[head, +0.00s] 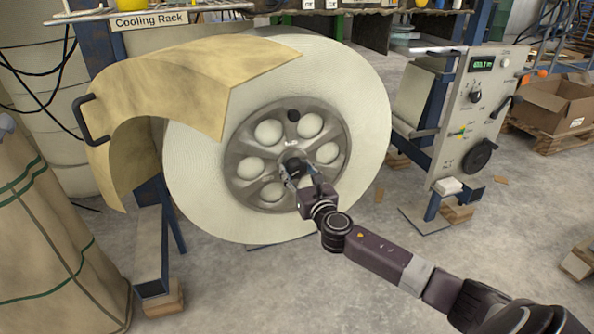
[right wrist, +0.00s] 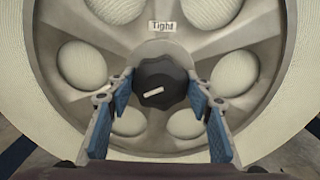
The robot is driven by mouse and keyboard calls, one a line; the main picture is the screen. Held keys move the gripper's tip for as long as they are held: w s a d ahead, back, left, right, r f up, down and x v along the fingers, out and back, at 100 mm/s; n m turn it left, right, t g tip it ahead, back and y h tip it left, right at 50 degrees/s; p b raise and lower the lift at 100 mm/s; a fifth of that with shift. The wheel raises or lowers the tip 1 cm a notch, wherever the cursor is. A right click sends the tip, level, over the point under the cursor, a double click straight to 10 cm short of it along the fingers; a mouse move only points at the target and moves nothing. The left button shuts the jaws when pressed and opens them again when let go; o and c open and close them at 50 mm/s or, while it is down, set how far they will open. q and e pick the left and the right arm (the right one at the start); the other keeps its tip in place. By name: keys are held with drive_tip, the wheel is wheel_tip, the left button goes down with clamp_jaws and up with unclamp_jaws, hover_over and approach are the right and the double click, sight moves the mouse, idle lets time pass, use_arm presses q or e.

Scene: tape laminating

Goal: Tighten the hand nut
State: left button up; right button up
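The hand nut (right wrist: 162,86) is a black lobed knob with a white mark, at the centre of a grey metal hub (right wrist: 190,39) with round holes. A label reading "Tight" (right wrist: 162,26) sits on the hub above it. In the head view the hand nut (head: 294,166) is at the middle of the hub on the large white roll (head: 356,90). My right gripper (head: 296,176) is at the nut. In the right wrist view its blue-padded fingers (right wrist: 160,105) are spread on both sides of the nut; contact is unclear. My left gripper is out of view.
A tan curved cover (head: 190,75) hangs over the roll's upper left. A control panel (head: 475,110) with dials stands to the right. A cardboard box (head: 560,105) is at the far right. A wrapped roll (head: 45,230) stands at left.

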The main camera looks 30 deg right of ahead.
drive_tip(key=c, duration=0.3)
drive_tip(key=shift+c, duration=0.2)
